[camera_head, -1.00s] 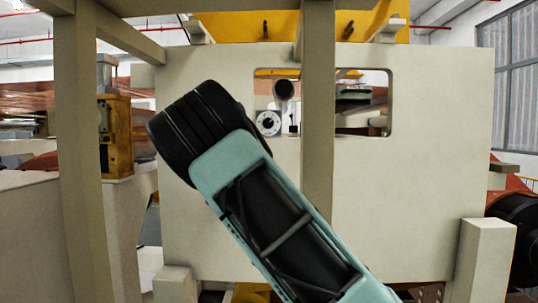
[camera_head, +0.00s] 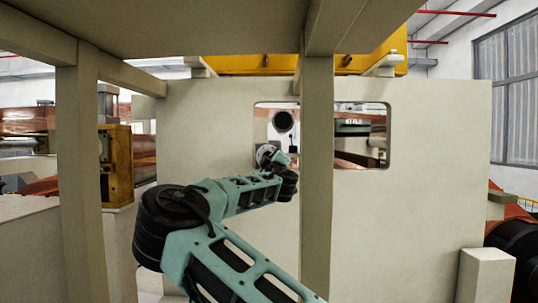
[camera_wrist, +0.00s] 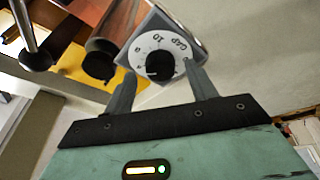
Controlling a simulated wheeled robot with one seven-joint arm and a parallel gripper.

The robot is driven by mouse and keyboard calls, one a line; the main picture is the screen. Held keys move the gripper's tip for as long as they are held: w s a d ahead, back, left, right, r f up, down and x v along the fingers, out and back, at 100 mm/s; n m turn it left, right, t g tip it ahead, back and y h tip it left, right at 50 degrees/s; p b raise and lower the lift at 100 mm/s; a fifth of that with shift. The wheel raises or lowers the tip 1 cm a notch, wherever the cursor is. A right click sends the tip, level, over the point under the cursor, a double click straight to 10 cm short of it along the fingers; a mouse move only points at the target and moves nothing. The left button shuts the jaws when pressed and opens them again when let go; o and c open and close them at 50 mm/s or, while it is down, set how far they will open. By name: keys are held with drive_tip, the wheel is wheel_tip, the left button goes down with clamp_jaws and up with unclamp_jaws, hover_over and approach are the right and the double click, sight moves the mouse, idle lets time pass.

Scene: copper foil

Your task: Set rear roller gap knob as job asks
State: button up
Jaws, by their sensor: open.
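The gap knob (camera_wrist: 160,66) is a black knob on a round white dial (camera_wrist: 171,45) marked "GAP" and "10", on a grey square plate. In the wrist view it lies just beyond and between my open fingers, apart from them as far as I can tell. In the head view the dial (camera_head: 265,152) shows in the window of the pale panel, partly hidden by the end of my arm. My gripper (camera_wrist: 162,85) is open and empty. The knob's exact setting is too small to read.
The pale panel (camera_head: 215,130) has a rectangular window around the dial. A beige post (camera_head: 317,200) stands in front, close right of my arm. In the wrist view a dark ball-ended lever (camera_wrist: 37,58) and a dark-ended cylinder (camera_wrist: 100,62) are left of the dial.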

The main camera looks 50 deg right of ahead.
drive_tip(key=shift+w+d+r, duration=0.1)
drive_tip(key=shift+w+d, duration=0.3)
drive_tip(key=shift+w, duration=0.15)
drive_tip(key=c, duration=1)
drive_tip(key=shift+n, duration=0.4)
